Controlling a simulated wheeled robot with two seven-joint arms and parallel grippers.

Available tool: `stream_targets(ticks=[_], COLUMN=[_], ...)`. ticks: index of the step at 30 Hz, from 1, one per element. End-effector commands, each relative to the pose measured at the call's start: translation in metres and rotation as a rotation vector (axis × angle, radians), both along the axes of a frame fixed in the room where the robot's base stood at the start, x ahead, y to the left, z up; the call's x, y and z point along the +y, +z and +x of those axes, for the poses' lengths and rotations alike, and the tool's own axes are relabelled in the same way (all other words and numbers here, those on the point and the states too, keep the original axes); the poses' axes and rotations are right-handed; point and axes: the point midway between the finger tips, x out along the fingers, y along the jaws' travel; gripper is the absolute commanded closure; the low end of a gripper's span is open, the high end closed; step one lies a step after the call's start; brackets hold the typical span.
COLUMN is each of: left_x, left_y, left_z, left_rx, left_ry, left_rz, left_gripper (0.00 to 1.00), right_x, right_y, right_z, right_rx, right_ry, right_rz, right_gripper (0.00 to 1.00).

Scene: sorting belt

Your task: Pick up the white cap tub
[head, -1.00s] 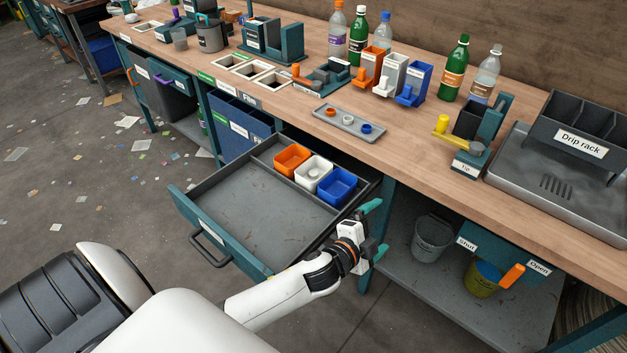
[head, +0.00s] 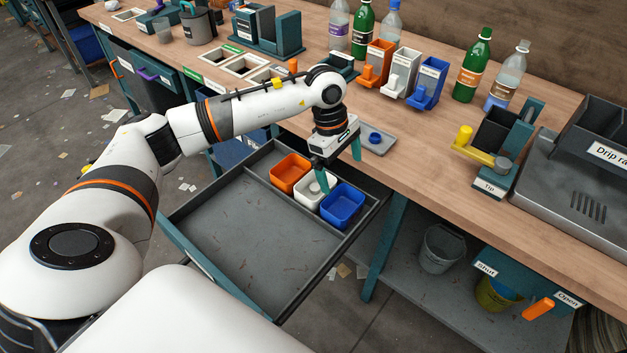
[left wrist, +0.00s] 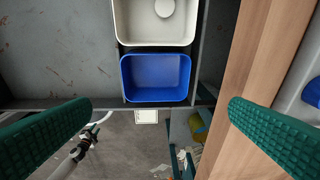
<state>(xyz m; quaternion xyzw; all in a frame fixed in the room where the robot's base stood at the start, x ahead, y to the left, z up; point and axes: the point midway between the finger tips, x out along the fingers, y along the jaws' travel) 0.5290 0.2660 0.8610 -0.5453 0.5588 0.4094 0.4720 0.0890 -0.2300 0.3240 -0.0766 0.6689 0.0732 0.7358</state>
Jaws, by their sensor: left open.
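The white cap tub (head: 304,201) sits in the open drawer, between an orange tub (head: 291,172) and a blue tub (head: 343,206). A pale round cap lies inside it. My left gripper (head: 340,167) is open and empty, pointing down above the tubs. One finger overlaps the white tub in the head view; I cannot tell whether it touches. In the left wrist view, the fingers (left wrist: 160,138) are wide apart. The white tub (left wrist: 126,32) is cut off at the top there, beyond the blue tub (left wrist: 156,77). My right gripper is not in view.
The grey drawer (head: 235,235) is mostly bare left of the tubs. The wooden bench edge (head: 425,205) runs close to its right. A small tray (head: 385,148) with a blue cap is behind the gripper, partly hidden. Dispensers and bottles stand farther back.

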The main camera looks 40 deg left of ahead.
Motion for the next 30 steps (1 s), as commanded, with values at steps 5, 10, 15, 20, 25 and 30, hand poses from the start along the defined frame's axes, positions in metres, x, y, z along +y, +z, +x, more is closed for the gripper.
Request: stream_targets(ticks=[5,10,15,20,25,30], left_x=[0.057,0.064,0.063,0.063,0.065,0.066], left_y=[0.011,-0.011,-0.039,-0.052,-0.07,-0.096], left_z=[0.0,-0.002,-0.001,-0.001,0.0,0.002], left_rx=[0.038,0.05,0.048,0.045,0.049,0.047], left_ry=[-0.002,-0.004,-0.003,-0.003,-0.002,-0.002], left_rz=[0.203,0.228,0.224,0.223,0.223,0.222], left_gripper=[0.0,0.0,0.0,0.0,0.0,0.0], right_x=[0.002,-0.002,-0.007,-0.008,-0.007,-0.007], right_y=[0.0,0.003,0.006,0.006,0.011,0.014], right_z=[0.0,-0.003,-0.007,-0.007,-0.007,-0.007], right_rx=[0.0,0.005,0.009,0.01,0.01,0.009], right_ry=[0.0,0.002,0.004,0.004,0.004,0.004], right_rz=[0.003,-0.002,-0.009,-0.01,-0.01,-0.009], right_gripper=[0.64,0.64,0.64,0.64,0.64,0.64])
